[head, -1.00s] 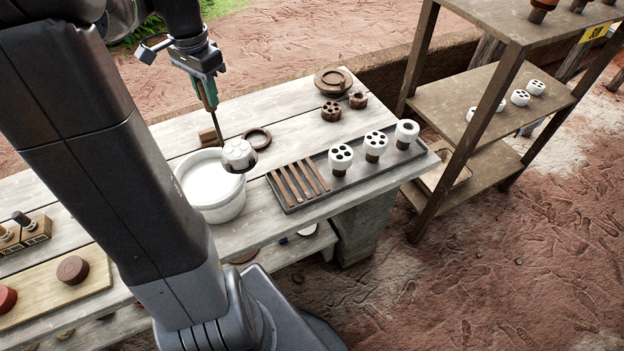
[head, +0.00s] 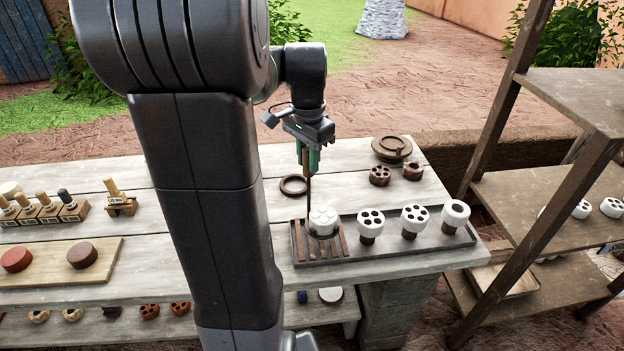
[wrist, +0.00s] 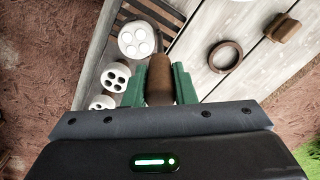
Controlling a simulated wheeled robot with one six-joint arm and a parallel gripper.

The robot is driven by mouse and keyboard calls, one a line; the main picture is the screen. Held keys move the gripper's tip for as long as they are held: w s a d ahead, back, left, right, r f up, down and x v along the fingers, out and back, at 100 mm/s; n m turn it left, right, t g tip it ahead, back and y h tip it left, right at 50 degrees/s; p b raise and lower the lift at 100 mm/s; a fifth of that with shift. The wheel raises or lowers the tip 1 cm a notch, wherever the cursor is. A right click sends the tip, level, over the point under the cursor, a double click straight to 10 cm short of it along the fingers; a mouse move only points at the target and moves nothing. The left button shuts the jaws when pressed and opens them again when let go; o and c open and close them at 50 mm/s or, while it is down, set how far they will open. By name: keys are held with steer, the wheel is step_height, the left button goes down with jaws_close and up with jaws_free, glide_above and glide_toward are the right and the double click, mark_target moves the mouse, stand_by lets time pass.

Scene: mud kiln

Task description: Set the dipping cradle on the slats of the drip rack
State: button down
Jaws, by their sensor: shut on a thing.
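My gripper (head: 309,160) points down over the rack and is shut on the upright handle of the dipping cradle (head: 309,192). In the wrist view the cradle's brown handle (wrist: 160,78) stands between the green fingers. A white piece with round hollows (head: 323,219) sits in the cradle's low end; it also shows in the wrist view (wrist: 138,40). The cradle's low end is over the brown slats (head: 299,242) at the left of the drip rack (head: 400,250). I cannot tell whether it touches them.
Several white pieces stand on brown stems in the rack, the nearest (head: 371,221) just right of the cradle. A brown ring (head: 293,186) lies behind the rack. Brown pieces (head: 379,175) stand at the back right. Wooden shelves (head: 540,210) stand at the right.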

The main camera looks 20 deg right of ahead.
mark_target(308, 174)
steer(key=shift+f, duration=2)
steer(key=c, duration=1.2)
jaws_free()
steer(key=shift+f, duration=0.15)
step_height(308, 174, up, 12)
steer(key=shift+r, duration=0.2)
